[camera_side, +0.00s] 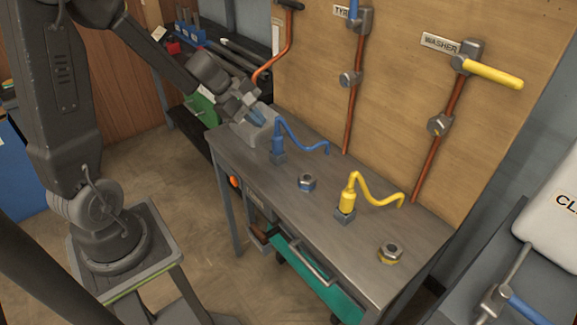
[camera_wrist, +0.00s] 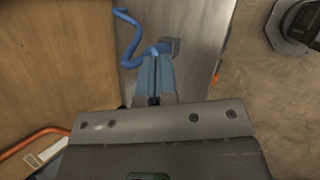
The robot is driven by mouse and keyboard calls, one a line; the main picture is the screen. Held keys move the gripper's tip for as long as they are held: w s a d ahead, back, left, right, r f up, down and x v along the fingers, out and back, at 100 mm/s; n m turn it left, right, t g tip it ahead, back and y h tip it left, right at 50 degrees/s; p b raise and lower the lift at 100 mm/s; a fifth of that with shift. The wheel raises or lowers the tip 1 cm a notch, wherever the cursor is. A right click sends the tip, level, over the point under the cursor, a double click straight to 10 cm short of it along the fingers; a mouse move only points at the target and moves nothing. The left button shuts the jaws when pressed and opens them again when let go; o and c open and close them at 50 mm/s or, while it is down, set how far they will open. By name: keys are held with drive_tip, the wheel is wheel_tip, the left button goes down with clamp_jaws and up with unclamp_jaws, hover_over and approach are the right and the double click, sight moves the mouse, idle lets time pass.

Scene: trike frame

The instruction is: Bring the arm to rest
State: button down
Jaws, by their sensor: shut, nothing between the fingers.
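My gripper (camera_side: 257,117) is over the far left end of the grey workbench (camera_side: 330,225) in the side view, just left of a blue bent rod (camera_side: 297,134) on a grey block. In the wrist view its blue fingers (camera_wrist: 153,90) are together with nothing between them. The blue rod (camera_wrist: 127,40) and its grey block (camera_wrist: 170,46) show just beyond the fingertips; whether they touch cannot be told.
A yellow bent rod (camera_side: 349,200) stands on the bench, with a blue-ringed nut (camera_side: 307,183) and a yellow-ringed nut (camera_side: 390,253). A wooden board (camera_side: 400,80) with pipes and a yellow handle (camera_side: 493,74) rises behind. A dark shelf (camera_side: 205,62) with tools stands back left.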

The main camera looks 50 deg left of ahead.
drive_tip(key=s+d+r+m+g, duration=0.1)
drive_tip(key=s+d+r+m, duration=0.5)
drive_tip(key=d+r+m, duration=0.3)
drive_tip(key=s+d+r+m+y, duration=0.3)
drive_tip(key=s+m+y, duration=0.1)
drive_tip(key=s+m, duration=0.7)
drive_tip(key=shift+s+d+r, duration=0.15)
drive_tip(key=shift+s+d, duration=0.05)
drive_tip(key=shift+s, duration=0.15)
idle(2.7)
